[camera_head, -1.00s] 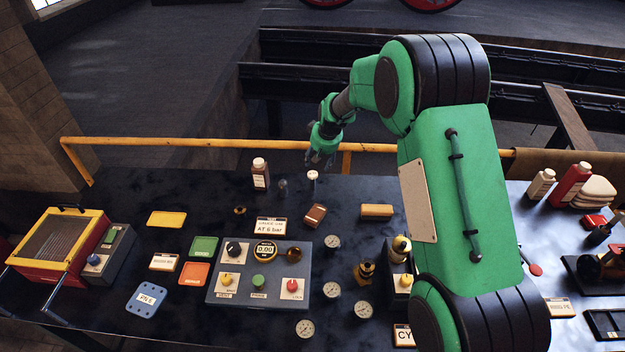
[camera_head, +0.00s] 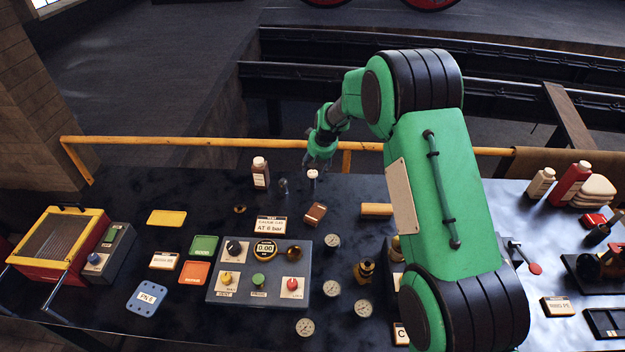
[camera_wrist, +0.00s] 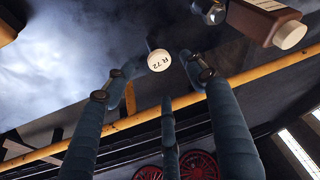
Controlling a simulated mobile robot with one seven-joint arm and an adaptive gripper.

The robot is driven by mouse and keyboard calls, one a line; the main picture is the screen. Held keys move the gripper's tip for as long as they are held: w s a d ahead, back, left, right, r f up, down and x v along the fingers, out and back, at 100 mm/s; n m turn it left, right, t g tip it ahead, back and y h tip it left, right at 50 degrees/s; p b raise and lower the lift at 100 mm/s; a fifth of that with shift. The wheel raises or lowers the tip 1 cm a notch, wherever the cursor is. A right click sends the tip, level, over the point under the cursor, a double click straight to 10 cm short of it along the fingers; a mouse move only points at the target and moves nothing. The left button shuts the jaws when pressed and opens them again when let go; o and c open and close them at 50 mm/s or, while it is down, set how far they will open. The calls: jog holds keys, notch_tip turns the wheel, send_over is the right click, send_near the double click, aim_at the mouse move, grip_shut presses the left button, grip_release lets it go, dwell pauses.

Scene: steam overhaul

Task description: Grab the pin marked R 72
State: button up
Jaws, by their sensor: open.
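The pin marked R 72 has a round white cap. In the head view the pin (camera_head: 312,174) stands near the back edge of the dark table. My gripper (camera_head: 318,160) is open and hangs just above and behind the pin. In the wrist view my gripper's fingers (camera_wrist: 160,85) are spread around the line to the cap, and none clearly touches it. The pin's shaft is mostly hidden below the cap.
A brown bottle with a white cap (camera_head: 260,173) and a small metal-topped piece (camera_head: 283,186) stand close left of the pin. A yellow rail (camera_head: 220,142) runs behind the table. A brown block (camera_head: 315,214) and a control panel (camera_head: 262,270) lie in front.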

aim_at(313, 173)
jog(key=shift+x, duration=2.45)
jog(key=shift+x, duration=2.6)
jog(key=shift+d, duration=0.15)
jog(key=shift+c, duration=0.3)
jog(key=c, duration=1.3)
grip_shut()
jog(key=shift+r, duration=0.1)
